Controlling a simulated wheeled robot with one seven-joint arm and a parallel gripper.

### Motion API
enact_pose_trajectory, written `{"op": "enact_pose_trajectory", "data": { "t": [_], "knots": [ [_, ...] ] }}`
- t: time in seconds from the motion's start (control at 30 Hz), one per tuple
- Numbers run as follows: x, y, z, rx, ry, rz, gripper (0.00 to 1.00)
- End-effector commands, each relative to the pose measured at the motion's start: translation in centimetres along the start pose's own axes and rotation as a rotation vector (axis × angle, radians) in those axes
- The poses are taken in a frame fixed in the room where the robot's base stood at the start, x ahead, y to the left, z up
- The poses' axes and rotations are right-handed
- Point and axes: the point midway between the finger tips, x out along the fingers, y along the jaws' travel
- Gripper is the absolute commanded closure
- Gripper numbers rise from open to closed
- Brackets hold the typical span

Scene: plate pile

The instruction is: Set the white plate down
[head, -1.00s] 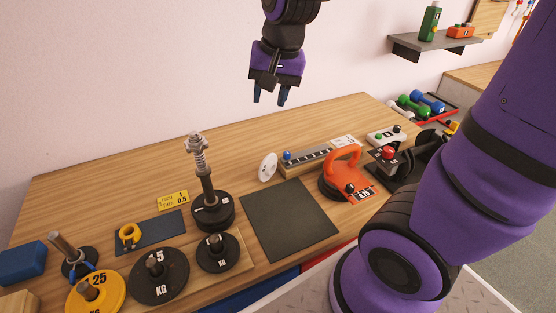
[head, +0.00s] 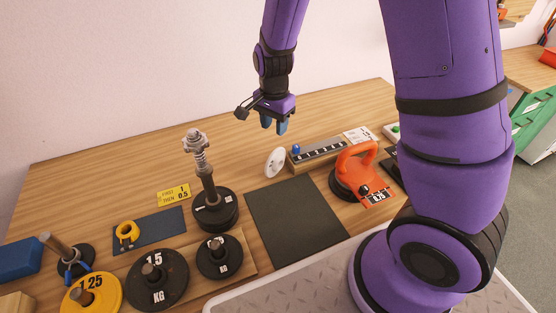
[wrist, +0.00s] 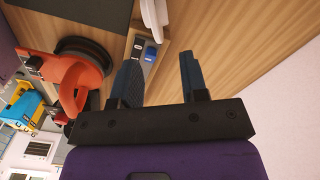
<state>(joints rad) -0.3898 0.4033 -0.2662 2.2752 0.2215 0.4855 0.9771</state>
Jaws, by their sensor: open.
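The white plate (head: 275,162) is a small disc standing on its edge, tilted, on the wooden table beside the left end of the grey slotted rail (head: 320,152). In the wrist view part of a white disc (wrist: 152,14) shows at the top edge, cut off by the frame. My gripper (head: 274,126) is open and empty, with blue fingers pointing down above the table, behind the plate and apart from it. In the wrist view both fingers of my gripper (wrist: 159,72) are spread with nothing between them.
A dark square mat (head: 297,220) lies in front of the plate, bare. A post with a spring and black plates (head: 208,192) stands to the left. Black and yellow weights (head: 92,293) lie at front left. The back of the table is clear.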

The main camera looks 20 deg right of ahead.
Motion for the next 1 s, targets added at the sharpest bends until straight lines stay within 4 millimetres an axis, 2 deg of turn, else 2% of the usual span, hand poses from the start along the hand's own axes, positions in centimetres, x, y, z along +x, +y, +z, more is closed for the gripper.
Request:
{"op": "enact_pose_trajectory", "data": {
  "t": [0.13,0.47,0.7,0.83,1.0],
  "knots": [
    [2.4,0.2,0.0,0.001,-0.002,0.004,0.60],
    [4.8,0.3,0.1,0.000,-0.001,0.002,0.60],
    [8.1,0.7,0.3,-0.001,-0.002,0.003,0.60],
    [9.0,0.7,0.3,-0.001,-0.002,0.001,0.60],
    [9.3,0.6,0.3,-0.002,-0.001,-0.001,0.60]
  ]
}}
